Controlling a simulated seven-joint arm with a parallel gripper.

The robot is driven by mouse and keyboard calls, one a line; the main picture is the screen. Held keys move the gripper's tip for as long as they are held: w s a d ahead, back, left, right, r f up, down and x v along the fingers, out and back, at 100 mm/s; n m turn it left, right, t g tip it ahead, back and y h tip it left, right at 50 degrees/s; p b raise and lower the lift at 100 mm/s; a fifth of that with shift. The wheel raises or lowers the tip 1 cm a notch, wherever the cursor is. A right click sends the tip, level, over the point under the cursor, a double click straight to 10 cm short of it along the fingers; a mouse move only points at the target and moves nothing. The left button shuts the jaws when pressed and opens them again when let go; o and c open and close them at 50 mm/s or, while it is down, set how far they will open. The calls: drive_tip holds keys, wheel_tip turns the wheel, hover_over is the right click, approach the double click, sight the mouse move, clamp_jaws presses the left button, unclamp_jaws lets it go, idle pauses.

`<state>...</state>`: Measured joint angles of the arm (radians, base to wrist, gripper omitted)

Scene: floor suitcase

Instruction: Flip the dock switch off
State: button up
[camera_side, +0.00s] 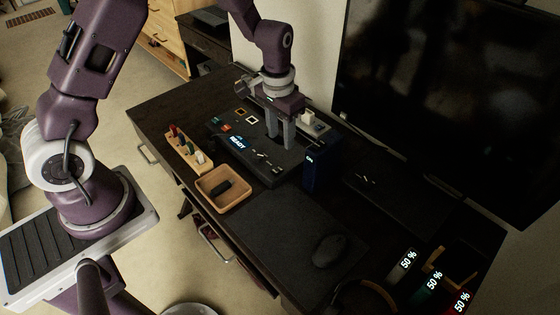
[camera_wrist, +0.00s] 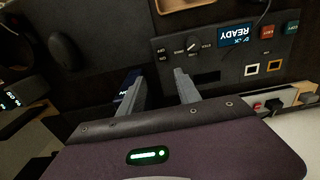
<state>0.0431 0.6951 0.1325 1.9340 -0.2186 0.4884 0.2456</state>
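The dock is a dark panel (camera_side: 263,172) on the desk with a lit READY display (camera_side: 237,143). In the wrist view the panel (camera_wrist: 225,62) shows that display (camera_wrist: 236,35) upside down, a pointer knob (camera_wrist: 193,44), and a small black switch-like part with tiny lettering (camera_wrist: 163,50). I cannot tell for sure which part is the dock switch, or its position. My gripper (camera_side: 281,146) points down over the far right part of the panel. Its fingers (camera_wrist: 156,72) are apart with nothing between them; contact with the panel cannot be told.
A dark blue box (camera_side: 320,171) stands close right of my gripper. A wooden tray (camera_side: 209,201) holding a black item and a wooden rack (camera_side: 180,150) with coloured pegs lie in front. A mouse (camera_side: 328,250) and large monitor (camera_side: 440,90) are to the right.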

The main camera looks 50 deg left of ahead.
sight(280, 168)
drive_tip(key=f, duration=1.1)
drive_tip(key=shift+w+a, duration=0.15)
drive_tip(key=shift+a, duration=0.1)
